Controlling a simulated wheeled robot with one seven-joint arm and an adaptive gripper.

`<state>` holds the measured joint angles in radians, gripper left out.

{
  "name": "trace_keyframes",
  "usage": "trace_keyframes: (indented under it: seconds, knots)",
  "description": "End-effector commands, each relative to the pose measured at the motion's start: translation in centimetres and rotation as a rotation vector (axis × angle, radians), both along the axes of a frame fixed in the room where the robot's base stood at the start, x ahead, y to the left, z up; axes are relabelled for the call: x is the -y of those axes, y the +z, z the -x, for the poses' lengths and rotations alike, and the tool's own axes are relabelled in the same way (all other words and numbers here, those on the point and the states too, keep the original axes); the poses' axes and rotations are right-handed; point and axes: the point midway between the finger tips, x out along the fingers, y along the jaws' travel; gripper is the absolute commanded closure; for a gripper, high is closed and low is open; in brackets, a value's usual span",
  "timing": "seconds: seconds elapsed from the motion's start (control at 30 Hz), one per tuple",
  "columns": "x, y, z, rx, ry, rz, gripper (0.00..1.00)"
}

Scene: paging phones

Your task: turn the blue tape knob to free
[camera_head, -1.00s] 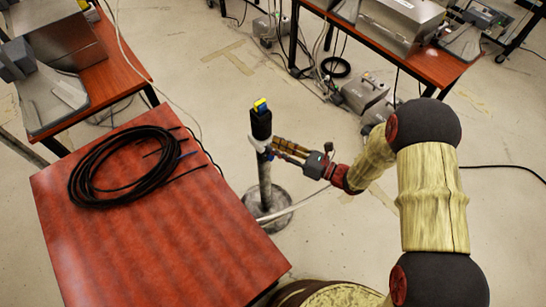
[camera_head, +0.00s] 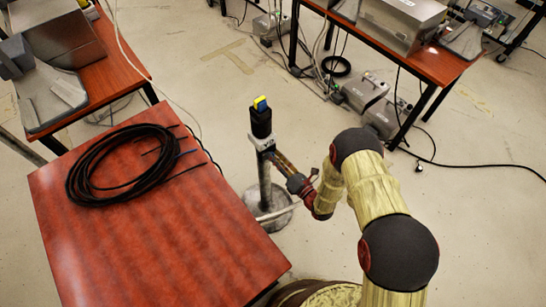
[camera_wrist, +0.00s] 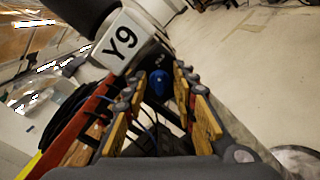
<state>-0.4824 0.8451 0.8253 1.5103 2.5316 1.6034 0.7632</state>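The blue knob (camera_wrist: 159,83) shows in the wrist view, ahead of my gripper on a dark part of the post. My gripper (camera_wrist: 161,90) has its two orange-padded fingers apart, one on each side of the knob. I cannot tell whether either finger touches it. A white plate marked "Y9" (camera_wrist: 121,41) is just above and left of the knob. In the head view the black post head (camera_head: 261,123) stands upright with a yellow and blue top (camera_head: 261,103). My gripper (camera_head: 273,157) is at its right side, just below the white collar. The knob is hidden there.
A red-brown table (camera_head: 150,240) with a black cable coil (camera_head: 85,180) is close left of the post. The post's round base (camera_head: 268,218) is on the floor. Another table (camera_head: 440,65) with metal boxes stands at the back right. Floor right of my arm is mostly clear.

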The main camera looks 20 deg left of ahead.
Motion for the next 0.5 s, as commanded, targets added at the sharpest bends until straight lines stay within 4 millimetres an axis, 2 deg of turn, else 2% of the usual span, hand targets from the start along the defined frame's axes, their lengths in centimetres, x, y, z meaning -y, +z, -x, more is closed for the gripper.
trace_keyframes:
  seconds: [0.2,0.43,0.5]
  knots:
    - [-1.25,-0.04,-0.59,0.0,0.001,0.001,0.73]
    - [-1.33,0.03,-0.66,0.0,0.001,0.001,0.73]
    - [-1.32,0.03,-0.65,0.0,0.001,0.001,0.76]
